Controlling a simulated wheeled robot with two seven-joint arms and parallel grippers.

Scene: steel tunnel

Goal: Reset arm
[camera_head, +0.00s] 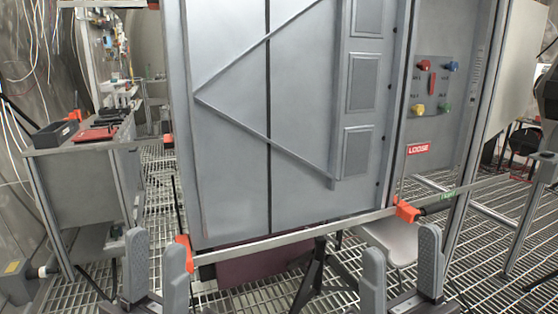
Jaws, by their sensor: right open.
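My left gripper (156,266) is at the lower left, its two grey fingers upright with a gap between them and nothing held. My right gripper (402,268) is at the lower right, its fingers apart and empty. Both grippers appear in front of the lower part of a large grey panel (230,140) with diagonal ribs. From this one view I cannot tell how far each gripper is from the panel's frame.
A metal rail with orange corner clamps (407,210) runs below the panel. A control plate with coloured knobs (432,85) is at the right, above a red "LOOSE" label (418,149). A grey cabinet (85,185) with trays stands left. Grated floor (165,200) lies between.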

